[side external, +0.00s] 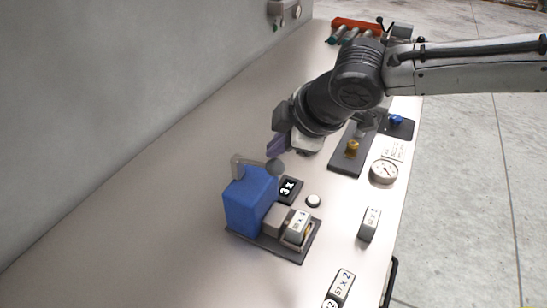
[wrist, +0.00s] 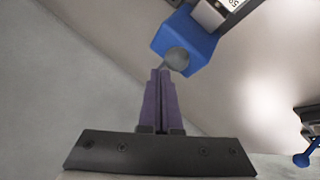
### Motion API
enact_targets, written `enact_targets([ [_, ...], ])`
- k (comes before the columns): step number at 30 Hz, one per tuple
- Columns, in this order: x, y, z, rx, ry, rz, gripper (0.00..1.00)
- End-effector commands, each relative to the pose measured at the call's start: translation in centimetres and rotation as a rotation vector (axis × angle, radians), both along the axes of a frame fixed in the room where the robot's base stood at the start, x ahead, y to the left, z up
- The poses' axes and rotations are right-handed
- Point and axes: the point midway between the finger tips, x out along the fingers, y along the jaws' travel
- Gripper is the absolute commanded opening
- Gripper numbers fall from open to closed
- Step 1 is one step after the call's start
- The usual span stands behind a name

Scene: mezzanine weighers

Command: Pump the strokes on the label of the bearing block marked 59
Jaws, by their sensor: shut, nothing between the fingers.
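The pump is a blue box (side external: 250,200) on a dark base plate, and it also shows in the wrist view (wrist: 190,38). A grey lever runs from it to a round grey knob (side external: 274,167), seen in the wrist view (wrist: 177,59) just beyond my fingertips. My gripper (side external: 276,147) is shut and empty, close above the knob; contact cannot be told. Its purple fingers show in the wrist view (wrist: 160,73). A labelled block (side external: 297,226) sits on the plate beside the pump. Part of a label (wrist: 234,3) at the wrist view's top edge looks like 59.
A dark display (side external: 289,189) reads like 3x, near a white button (side external: 314,200). Labelled blocks (side external: 370,225) (side external: 341,285) stand nearer the table's edge. A gauge (side external: 384,171), a plate with a brass knob (side external: 352,148) and a blue handle (side external: 396,119) lie behind. The left table is clear.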

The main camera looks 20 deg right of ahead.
Motion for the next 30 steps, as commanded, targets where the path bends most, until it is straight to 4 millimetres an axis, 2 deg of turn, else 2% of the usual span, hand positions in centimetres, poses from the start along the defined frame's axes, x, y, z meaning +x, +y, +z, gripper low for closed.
enact_targets([
  [30, -0.2, -0.2, -1.2, -0.001, 0.002, -0.001, 0.0],
])
